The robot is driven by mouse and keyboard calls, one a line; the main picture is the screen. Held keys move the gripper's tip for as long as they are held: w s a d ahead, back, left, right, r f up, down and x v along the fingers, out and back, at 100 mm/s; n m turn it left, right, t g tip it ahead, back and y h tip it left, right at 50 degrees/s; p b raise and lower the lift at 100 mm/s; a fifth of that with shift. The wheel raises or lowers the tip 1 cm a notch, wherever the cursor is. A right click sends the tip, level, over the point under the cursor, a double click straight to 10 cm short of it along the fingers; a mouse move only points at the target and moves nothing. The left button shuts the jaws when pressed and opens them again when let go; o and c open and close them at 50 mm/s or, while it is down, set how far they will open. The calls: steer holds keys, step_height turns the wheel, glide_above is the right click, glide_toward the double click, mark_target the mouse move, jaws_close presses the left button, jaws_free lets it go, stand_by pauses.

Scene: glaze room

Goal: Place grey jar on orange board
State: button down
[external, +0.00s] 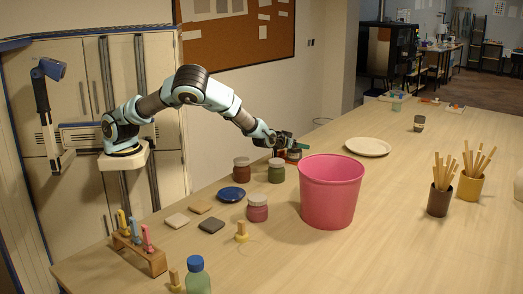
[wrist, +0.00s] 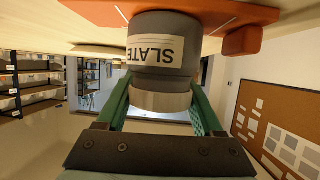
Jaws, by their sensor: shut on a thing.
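The grey jar (wrist: 144,28), with a white label reading SLATE, shows upside down in the wrist view. My gripper (wrist: 160,100) is shut on its pale lid, one green finger on each side. The orange board (wrist: 246,41) lies at the jar's base and shows on both sides of it. The base overlaps the board in the picture; I cannot tell whether they touch. In the external view my gripper (external: 284,142) is low over the table near the wall, and the jar there is small and partly hidden.
A green jar (external: 276,174), a brown-red jar (external: 241,172) and a blue dish (external: 231,194) stand in front of my gripper. A large pink bucket (external: 331,195) is to the right, with a white plate (external: 368,147) behind it.

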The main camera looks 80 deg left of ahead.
jaws_free()
steer(key=shift+f, duration=0.1)
steer(key=v, duration=1.2)
steer(key=shift+b, duration=0.4)
